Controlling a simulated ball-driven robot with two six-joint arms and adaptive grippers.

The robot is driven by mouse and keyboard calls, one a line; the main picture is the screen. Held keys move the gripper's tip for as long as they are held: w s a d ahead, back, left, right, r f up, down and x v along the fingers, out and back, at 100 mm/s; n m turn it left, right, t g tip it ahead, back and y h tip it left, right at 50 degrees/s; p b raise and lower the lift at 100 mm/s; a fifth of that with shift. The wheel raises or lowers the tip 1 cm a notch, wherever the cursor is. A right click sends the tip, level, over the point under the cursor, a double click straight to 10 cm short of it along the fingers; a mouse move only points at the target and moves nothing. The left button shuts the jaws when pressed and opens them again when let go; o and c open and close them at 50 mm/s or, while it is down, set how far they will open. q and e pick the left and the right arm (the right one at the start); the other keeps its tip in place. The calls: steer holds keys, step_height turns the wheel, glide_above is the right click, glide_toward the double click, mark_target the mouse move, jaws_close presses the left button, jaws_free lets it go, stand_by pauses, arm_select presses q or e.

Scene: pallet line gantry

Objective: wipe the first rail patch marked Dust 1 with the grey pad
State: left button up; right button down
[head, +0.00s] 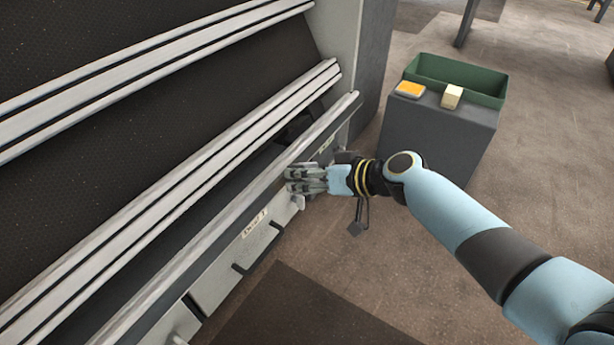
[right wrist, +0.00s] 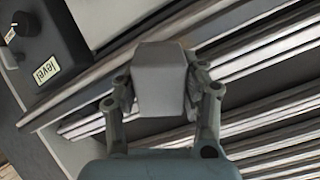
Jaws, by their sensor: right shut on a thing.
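My right gripper (head: 303,180) is at the front edge of the long pale rail (head: 215,222) in the head view. In the right wrist view it is shut on the grey pad (right wrist: 160,82), a block held between the two fingers. In the head view the gripper mostly hides the pad, and I cannot tell whether the pad touches the rail. A small label (head: 254,223) on the front panel seems to read Dust, but its number is not clear. I cannot make out the dust patch itself. My left gripper is not in view.
A dark box with a level label (right wrist: 47,72) shows in the right wrist view. Open floor lies in front.

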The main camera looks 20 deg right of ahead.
mark_target(275, 189)
stand_by(0.4)
steer(key=shift+b+x, duration=0.65)
steer(key=shift+x, duration=0.5)
steer(key=shift+a, duration=0.15)
steer(key=shift+s+a+r+p, duration=0.15)
steer(key=shift+s+a+p, duration=0.2)
steer(key=shift+s+a, duration=0.95)
steer(key=shift+a, duration=0.15)
steer(key=shift+w+f, duration=0.1)
steer(key=shift+f, duration=0.1)
steer(key=shift+w+d+b, duration=0.9)
steer(key=shift+w+d, duration=0.15)
steer(key=shift+d, duration=0.2)
steer(key=shift+w+d, duration=0.2)
steer(key=shift+w, duration=0.05)
steer(key=shift+w+r, duration=0.15)
steer(key=shift+r, duration=0.05)
